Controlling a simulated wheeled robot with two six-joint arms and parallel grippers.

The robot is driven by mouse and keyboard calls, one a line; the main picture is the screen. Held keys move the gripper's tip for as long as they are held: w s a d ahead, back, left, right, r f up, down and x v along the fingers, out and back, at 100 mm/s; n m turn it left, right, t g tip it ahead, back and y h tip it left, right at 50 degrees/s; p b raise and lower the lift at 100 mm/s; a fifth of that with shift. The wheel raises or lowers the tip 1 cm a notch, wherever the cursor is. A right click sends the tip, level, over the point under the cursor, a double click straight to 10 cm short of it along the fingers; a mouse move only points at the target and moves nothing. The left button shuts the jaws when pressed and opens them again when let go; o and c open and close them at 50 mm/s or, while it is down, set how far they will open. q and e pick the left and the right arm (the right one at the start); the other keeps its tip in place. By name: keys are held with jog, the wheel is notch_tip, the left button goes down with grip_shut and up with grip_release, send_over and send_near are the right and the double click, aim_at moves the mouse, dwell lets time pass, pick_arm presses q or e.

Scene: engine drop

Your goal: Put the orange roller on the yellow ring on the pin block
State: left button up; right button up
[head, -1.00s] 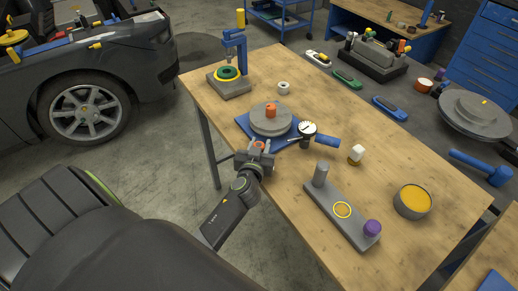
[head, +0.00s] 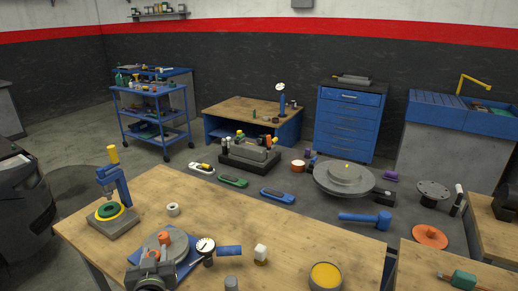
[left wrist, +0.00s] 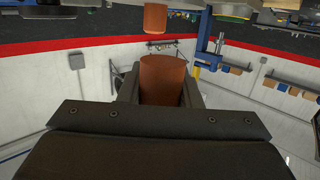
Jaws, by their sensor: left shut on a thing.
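My left gripper (head: 154,259) is at the near edge of the table, low in the head view. It is shut on an orange roller (left wrist: 163,80), which stands between the fingers in the left wrist view; only a bit of it shows in the head view. A second orange piece (head: 164,238) stands on a grey disc just beyond the gripper. Of the pin block, only what looks like the top of its grey pin (head: 231,284) shows at the bottom edge. The yellow ring on the block is out of view. My right gripper is not in view.
The grey disc (head: 181,244) lies on a blue plate beside a dial gauge (head: 205,246). A blue press (head: 113,187) with a green ring stands at left. A white-topped block (head: 261,253) and a yellow-filled tin (head: 325,276) are at right. The table's far middle is mostly clear.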

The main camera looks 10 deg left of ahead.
pick_arm(q)
jog(key=s+d+r+m+h, duration=0.1)
jog(key=d+r+m+h, duration=0.1)
jog(key=d+r, duration=0.4)
jog(key=s+d+r+m+t+h, duration=0.1)
jog(key=d+r+m+h, duration=0.1)
jog(key=d+r+h, duration=0.2)
jog(key=d+r, duration=0.3)
jog(key=r, duration=0.5)
jog(key=shift+s+r, duration=0.3)
jog(key=w+a+f+n+y, duration=0.1)
jog(key=a+f+y, duration=0.1)
jog(key=a+f, duration=0.2)
jog(key=a+f+n+y, duration=0.1)
jog(key=a+f, duration=0.3)
jog(key=f, duration=0.4)
jog(key=w+a+f+n+g+y, duration=0.1)
jog(key=a+f+n+y, duration=0.1)
jog(key=a+f, duration=0.3)
jog(key=shift+w+f+y, duration=0.3)
jog(key=shift+f+y, duration=0.2)
jog(key=shift+f, duration=0.25)
jog(key=shift+a+f, duration=0.15)
jog(key=shift+f, duration=0.25)
